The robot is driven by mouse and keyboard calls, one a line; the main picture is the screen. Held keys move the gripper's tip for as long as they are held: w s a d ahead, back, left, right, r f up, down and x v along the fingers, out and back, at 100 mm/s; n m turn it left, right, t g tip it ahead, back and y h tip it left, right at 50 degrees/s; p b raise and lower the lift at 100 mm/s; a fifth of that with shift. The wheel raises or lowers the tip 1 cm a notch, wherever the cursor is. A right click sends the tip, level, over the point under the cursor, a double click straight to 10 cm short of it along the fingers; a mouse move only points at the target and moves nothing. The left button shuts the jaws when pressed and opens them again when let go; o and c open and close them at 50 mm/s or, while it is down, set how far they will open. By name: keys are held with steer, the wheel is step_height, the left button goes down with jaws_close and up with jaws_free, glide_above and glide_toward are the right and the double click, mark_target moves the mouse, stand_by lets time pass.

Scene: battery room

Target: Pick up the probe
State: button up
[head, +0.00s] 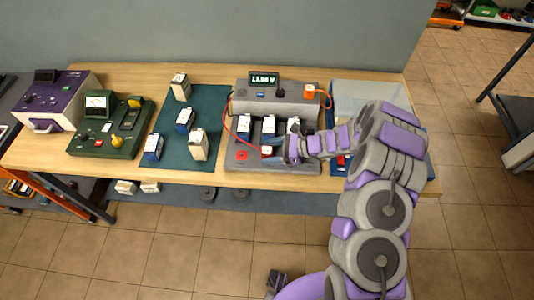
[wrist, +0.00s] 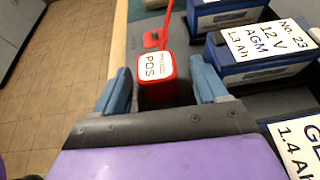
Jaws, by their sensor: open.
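The probe (wrist: 158,80) is a red block with a white label reading POS and a red cable leaving its far end. In the wrist view it stands between the two blue fingers of my gripper (wrist: 161,88), with the fingers apart on either side of it. I cannot tell whether either finger touches it. In the head view my gripper (head: 278,149) is low over the front of the grey tester (head: 247,167), and only a bit of red shows beside it; the probe is mostly hidden there.
Batteries with white labels stand close to the right of my gripper, one marked No. 23 (wrist: 262,45). The tester display (head: 264,79) is lit. More batteries stand on a green mat (head: 208,104) to the left.

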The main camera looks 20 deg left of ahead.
steer(key=shift+x, duration=0.85)
steer(key=shift+d, duration=0.1)
steer(key=shift+c, duration=0.3)
steer(key=c, duration=1.1)
